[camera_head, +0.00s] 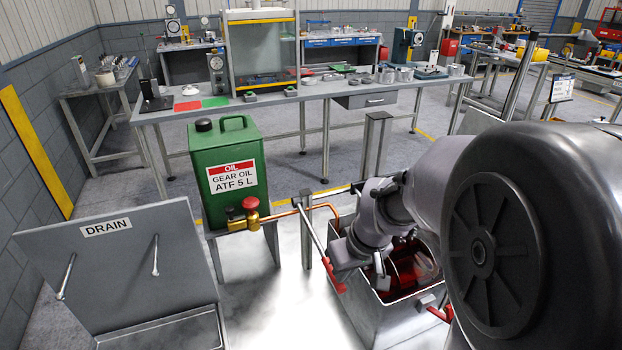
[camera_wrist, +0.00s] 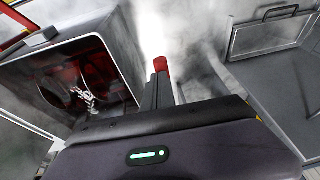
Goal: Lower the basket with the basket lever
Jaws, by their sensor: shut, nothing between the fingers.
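An open metal tank (camera_head: 375,318) stands at the lower right in the head view, with dark red liquid and part of a basket (camera_head: 405,272) inside. The wrist view shows the tank (camera_wrist: 122,48) and the basket (camera_wrist: 85,95) at left. A lever (camera_head: 312,232) with a red grip (camera_head: 335,276) slants down at the tank's left side. My gripper (camera_head: 382,284) is at the tank's near left part, right of that grip. In the wrist view my gripper (camera_wrist: 160,85) is shut and empty, with a red grip (camera_wrist: 160,64) just beyond the fingertips; contact is unclear.
Another red handle (camera_head: 440,313) is at the tank's right front. A green gear oil can (camera_head: 228,165) with a brass valve (camera_head: 250,213) stands behind left. A workbench (camera_head: 290,93) crosses the back. My arm hides the right side.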

